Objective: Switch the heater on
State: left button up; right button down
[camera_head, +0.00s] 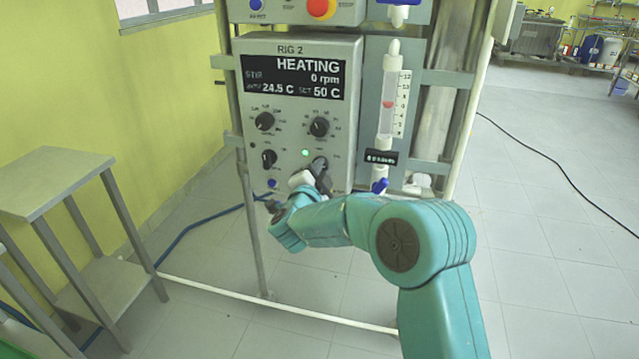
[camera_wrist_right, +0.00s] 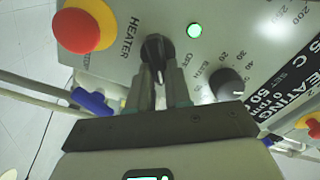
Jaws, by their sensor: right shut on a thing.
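The RIG 2 control box (camera_head: 345,130) carries a dark screen (camera_head: 291,79) reading HEATING, 0 rpm, 24.5 C and SET 50 C. A green lamp (camera_head: 305,152) glows beside the heater knob (camera_head: 319,164); the lamp also shows in the right wrist view (camera_wrist_right: 194,31). My right gripper (camera_head: 316,178) is at the box's lower right. In the right wrist view its fingers (camera_wrist_right: 160,80) are closed around the black heater knob (camera_wrist_right: 154,47), next to the HEATER label. The fingers hide part of the knob. My left gripper is not in view.
A red button on a yellow base (camera_wrist_right: 78,30) sits close to the knob. Other black knobs (camera_head: 264,121) are on the panel. A flow meter (camera_head: 389,100) with a blue valve (camera_head: 379,186) stands to the right. A grey side table (camera_head: 50,180) is at left.

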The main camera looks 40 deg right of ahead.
jog(key=shift+f+m+b, duration=0.1)
jog(key=shift+m+b, duration=0.4)
jog(key=shift+b, duration=0.05)
jog(key=c, duration=1.1)
grip_release()
jog(key=shift+o, duration=0.2)
jog(key=v, duration=1.6)
jog(key=shift+s, duration=0.2)
